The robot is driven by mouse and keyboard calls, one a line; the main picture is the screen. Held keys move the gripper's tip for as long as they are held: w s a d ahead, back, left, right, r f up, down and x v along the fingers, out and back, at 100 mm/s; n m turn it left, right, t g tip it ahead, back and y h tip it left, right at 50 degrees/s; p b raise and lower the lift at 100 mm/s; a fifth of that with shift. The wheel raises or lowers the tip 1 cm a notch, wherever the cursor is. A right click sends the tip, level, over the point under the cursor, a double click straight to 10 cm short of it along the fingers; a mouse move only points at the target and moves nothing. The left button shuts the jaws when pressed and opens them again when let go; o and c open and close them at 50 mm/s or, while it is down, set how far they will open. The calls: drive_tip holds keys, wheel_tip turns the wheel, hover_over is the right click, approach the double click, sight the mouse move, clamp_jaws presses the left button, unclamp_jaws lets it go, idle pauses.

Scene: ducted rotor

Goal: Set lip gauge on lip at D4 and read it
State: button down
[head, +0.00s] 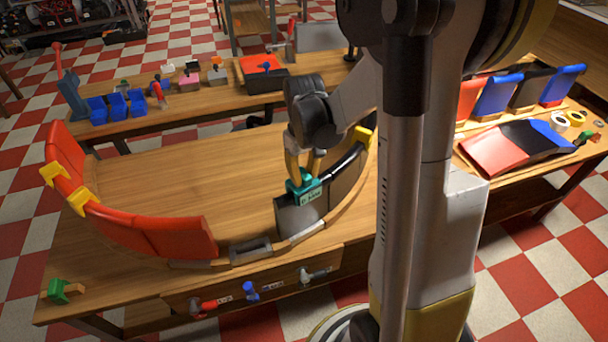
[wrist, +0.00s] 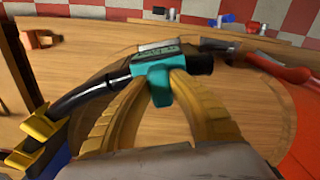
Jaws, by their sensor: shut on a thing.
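The lip gauge is a teal block (head: 304,183) with a small light label; its reading is too small to make out. It also shows in the wrist view (wrist: 152,72). My gripper (head: 304,168) is shut on it, its yellow fingers gripping from above. The gauge is at the rounded black lip (wrist: 92,95) along the top of the dark grey duct panel (head: 297,213). The lip shows on both sides of the gauge in the wrist view. I cannot tell whether the gauge is fully seated. No D4 mark is legible.
Red duct panels (head: 137,228) with yellow clamps (head: 77,199) curve along the left. Another yellow clamp (wrist: 39,131) grips the black lip. A grey block (head: 250,250) sits between the red and dark panels. The wooden tabletop (head: 190,172) inside the curve is clear.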

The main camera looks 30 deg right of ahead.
drive_tip(key=shift+f, duration=0.1)
drive_tip(key=c, duration=1.2)
unclamp_jaws()
drive_tip(key=shift+c, duration=0.2)
wheel_tip(320, 180, up, 12)
drive_tip(key=s+a+f+t+b, duration=0.1)
drive_tip(key=s+a+t+b, duration=0.4)
drive_tip(key=s+a, duration=0.5)
drive_tip(key=a+t, duration=0.2)
drive_tip(key=a, duration=0.1)
drive_tip(key=shift+s+a+f, duration=0.25)
drive_tip(key=shift+s+f, duration=0.15)
